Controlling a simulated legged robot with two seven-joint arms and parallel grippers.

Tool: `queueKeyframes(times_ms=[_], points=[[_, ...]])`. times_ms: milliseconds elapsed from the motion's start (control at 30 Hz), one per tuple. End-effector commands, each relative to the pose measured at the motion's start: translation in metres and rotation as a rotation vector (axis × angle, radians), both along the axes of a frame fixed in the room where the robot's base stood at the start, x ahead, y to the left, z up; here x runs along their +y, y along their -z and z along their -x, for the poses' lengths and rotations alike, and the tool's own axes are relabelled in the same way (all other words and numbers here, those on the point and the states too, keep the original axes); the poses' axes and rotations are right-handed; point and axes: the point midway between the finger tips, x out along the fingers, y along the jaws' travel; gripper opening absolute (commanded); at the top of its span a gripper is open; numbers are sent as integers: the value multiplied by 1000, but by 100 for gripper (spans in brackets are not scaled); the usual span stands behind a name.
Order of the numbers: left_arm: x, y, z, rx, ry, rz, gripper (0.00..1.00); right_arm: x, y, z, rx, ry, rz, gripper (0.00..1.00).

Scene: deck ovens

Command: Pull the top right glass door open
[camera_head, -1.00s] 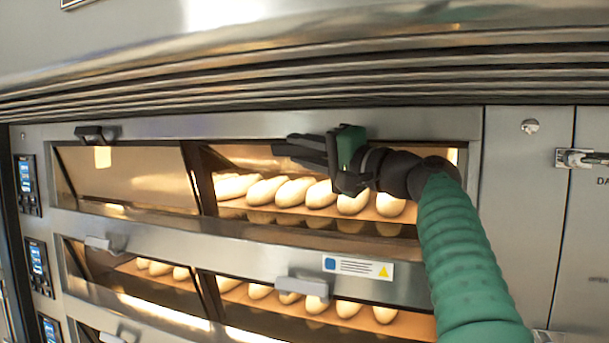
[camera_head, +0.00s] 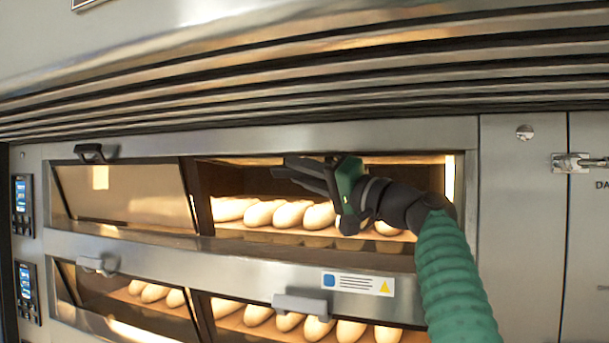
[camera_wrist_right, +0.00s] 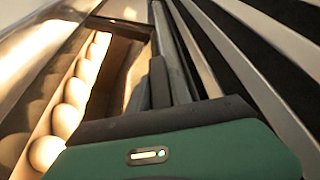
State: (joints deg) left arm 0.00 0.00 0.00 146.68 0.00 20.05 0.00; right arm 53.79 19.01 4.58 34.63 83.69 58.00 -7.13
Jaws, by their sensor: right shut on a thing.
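The top right glass door belongs to the upper oven deck. Its opening shows a row of pale loaves (camera_head: 292,214) under warm light, with a dark strip (camera_head: 300,246) along the lower edge. I cannot tell how far the door is tilted. My right gripper (camera_head: 305,174) reaches across the upper part of this opening, its dark fingers pointing left. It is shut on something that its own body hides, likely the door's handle. In the right wrist view the fingers (camera_wrist_right: 158,82) lie along a long bar, with the loaves (camera_wrist_right: 68,105) at left. My left gripper is out of view.
The top left glass door (camera_head: 125,195) has a black handle (camera_head: 90,152). The lower deck has grey handles (camera_head: 300,304) and more loaves. A ribbed metal hood (camera_head: 300,80) overhangs above. A steel panel (camera_head: 520,220) stands at the right.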

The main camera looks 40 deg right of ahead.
Motion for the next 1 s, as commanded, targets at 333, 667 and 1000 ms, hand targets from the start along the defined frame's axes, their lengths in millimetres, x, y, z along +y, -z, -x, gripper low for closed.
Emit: queueKeyframes(times_ms=[333, 667, 1000], points=[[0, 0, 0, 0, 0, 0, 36, 0, 1, -1, 2, -3, -2, 47], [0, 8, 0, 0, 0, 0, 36, -4, 6, 9, 1, 2, -2, 47], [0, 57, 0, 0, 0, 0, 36, -20, 35, 93, 1, 6, 0, 47]])
